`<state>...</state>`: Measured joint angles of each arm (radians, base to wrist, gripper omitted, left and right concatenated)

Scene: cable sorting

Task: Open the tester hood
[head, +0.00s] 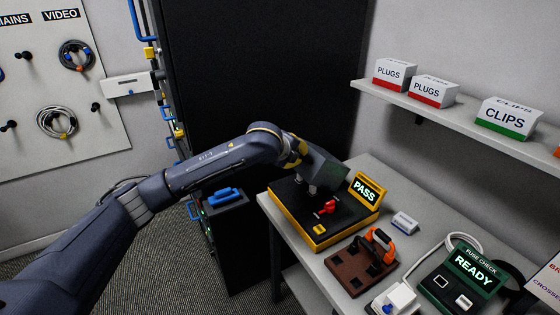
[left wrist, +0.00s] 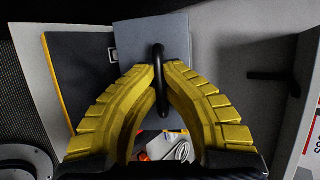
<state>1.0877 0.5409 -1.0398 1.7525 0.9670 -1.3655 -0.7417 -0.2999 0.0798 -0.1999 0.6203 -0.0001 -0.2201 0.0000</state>
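The tester (head: 316,240) has a yellow frame, a black top and a green "PASS" display (head: 366,189). Its grey hood (head: 328,165) appears raised and tilted over the far left part of the top; the arm partly hides it. In the left wrist view the hood (left wrist: 135,35) is a flat grey panel with a black bar handle (left wrist: 161,100). My left gripper (left wrist: 162,68) has its yellow fingers closed around that handle. In the head view the left gripper (head: 297,152) is at the hood's left side. My right gripper is not in view.
A red part (head: 327,208) stands on the tester top. A brown board with an orange clamp (head: 380,241) and a green "READY" fuse checker (head: 465,275) are to its right on the table. A shelf with labelled boxes (head: 432,91) is above. A black cabinet (head: 250,60) stands behind.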

